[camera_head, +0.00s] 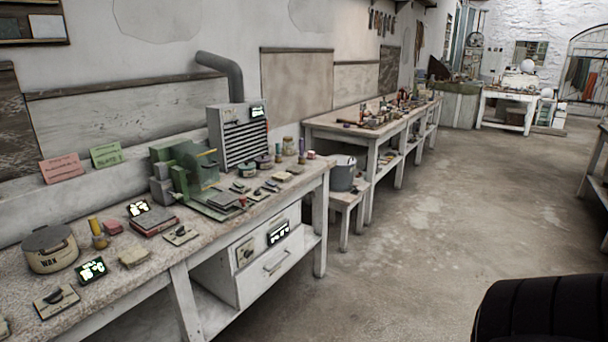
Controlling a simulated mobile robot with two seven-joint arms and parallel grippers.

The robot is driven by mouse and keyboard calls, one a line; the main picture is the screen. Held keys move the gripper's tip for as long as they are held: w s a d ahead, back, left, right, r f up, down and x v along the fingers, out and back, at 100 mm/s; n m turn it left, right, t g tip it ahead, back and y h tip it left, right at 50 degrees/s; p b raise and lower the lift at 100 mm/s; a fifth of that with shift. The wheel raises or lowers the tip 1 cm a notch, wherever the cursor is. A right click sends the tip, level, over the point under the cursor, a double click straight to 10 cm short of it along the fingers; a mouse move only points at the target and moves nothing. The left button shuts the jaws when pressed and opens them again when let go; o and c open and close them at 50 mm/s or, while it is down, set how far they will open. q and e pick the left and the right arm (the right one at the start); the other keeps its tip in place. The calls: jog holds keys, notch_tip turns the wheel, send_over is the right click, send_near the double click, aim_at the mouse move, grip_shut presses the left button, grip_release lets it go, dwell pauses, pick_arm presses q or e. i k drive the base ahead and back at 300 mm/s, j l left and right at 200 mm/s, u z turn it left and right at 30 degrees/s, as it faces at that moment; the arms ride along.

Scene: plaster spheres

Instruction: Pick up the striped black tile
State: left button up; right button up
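I cannot pick out a striped black tile with certainty. Several small dark flat pieces (270,186) lie on the near workbench (215,248), right of a green machine (185,170), too small to show stripes. A dark lever on a pale plate (56,300) lies at the bench's near left. Neither of my grippers is in view.
The near bench also carries a WAX tin (50,250), small lit displays (91,270) and a grey vented unit (238,138). A stool (346,199) with a grey bucket (343,173) stands beyond its right end.

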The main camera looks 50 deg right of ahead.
aim_at(295, 170)
jog(key=l+z, duration=0.15)
jog(key=l, duration=0.3)
jog(key=i+l+z, duration=0.1)
jog(key=l, duration=0.35)
jog(key=i+l+z, duration=0.15)
jog(key=l, duration=0.25)
jog(key=i+l+z, duration=0.15)
jog(key=l, duration=0.3)
jog(key=l+z, duration=0.1)
jog(key=l, duration=0.3)
jog(key=i+l+z, duration=0.15)
jog(key=l, duration=0.25)
jog(key=i+l+z, duration=0.15)
jog(key=l, duration=0.25)
jog(key=i, duration=0.1)
